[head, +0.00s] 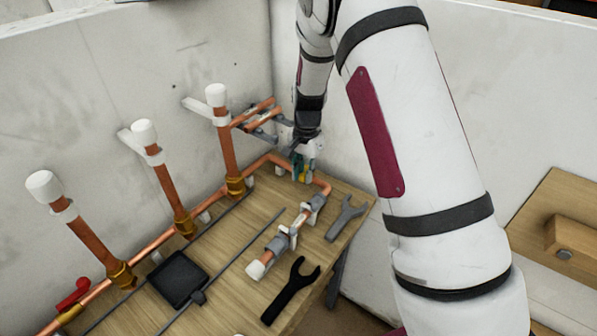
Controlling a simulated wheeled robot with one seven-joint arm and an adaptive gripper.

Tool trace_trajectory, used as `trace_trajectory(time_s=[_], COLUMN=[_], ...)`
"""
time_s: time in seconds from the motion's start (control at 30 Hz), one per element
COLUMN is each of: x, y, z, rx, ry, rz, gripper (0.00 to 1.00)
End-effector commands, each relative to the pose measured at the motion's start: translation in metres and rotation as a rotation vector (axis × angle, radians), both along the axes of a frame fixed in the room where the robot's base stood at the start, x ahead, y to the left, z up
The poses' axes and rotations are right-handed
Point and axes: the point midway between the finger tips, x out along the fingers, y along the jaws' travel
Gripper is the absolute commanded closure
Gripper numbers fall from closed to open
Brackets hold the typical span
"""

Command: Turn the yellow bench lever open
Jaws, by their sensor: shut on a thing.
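The yellow bench lever (296,162) shows as a small yellow patch at the back corner of the wooden bench, by the copper pipe run. A teal part shows right beside it. My gripper (299,153) comes down from above and is shut on the lever. The dark fingers cover much of the lever, so its exact angle is hard to tell. My white arm crosses the right half of the head view.
Three copper risers with white caps (145,133) stand along the wall, with a red lever (75,293) at left. A grey wrench (346,217), a black wrench (291,291) and a black tray (178,279) lie on the bench (225,297). Copper pipes (257,114) project near my gripper.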

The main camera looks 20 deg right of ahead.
Motion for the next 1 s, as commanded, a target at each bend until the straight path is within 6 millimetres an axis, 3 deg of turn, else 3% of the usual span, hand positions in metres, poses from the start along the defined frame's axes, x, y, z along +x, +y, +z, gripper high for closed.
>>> trace_trajectory(time_s=[1.0], x=[0.002], y=[-0.05], z=[0.001], rx=[-0.002], ry=[-0.005], rz=[0.927], gripper=[1.0])
